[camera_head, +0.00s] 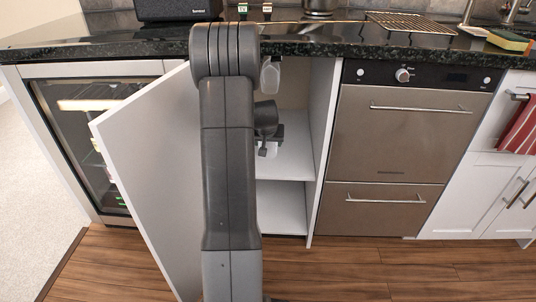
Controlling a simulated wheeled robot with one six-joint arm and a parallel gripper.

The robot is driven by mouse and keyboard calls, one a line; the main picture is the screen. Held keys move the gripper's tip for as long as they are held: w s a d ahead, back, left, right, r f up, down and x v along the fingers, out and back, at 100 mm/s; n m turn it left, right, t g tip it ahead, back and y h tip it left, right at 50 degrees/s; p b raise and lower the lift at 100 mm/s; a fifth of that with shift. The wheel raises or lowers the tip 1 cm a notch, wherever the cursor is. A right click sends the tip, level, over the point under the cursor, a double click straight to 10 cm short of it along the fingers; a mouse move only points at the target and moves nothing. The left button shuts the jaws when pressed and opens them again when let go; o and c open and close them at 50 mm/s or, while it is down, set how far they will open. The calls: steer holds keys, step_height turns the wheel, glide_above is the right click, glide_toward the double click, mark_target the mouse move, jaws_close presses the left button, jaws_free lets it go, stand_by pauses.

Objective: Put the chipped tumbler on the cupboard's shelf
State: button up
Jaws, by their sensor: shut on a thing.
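The open cupboard shows a white shelf (288,158) at mid-height, with a lower compartment beneath it. My gripper (267,150) is inside the cupboard opening, in front of and over the shelf. It is shut on a small pale, see-through thing, which looks like the tumbler (271,149). My gripper and arm partly hide the tumbler, so its chip cannot be made out. I cannot tell whether its base touches the shelf. My arm hides the left part of the cupboard's inside.
The cupboard's white door (150,165) stands open to the left. The dark countertop (330,47) overhangs the opening. A steel oven (385,130) stands to the right and a glass-door fridge (85,125) to the left. The visible right part of the shelf is clear.

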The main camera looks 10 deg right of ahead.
mark_target(268, 152)
steer(key=shift+f+b, duration=0.95)
steer(key=shift+f, duration=1.25)
steer(key=shift+f, duration=0.15)
steer(key=o, duration=1.1)
steer(key=shift+r, duration=0.25)
steer(key=p+v, duration=0.4)
steer(key=v, duration=0.7)
steer(key=shift+s+a+r, duration=0.1)
steer(key=shift+s+r, duration=0.15)
steer(key=shift+r, duration=0.05)
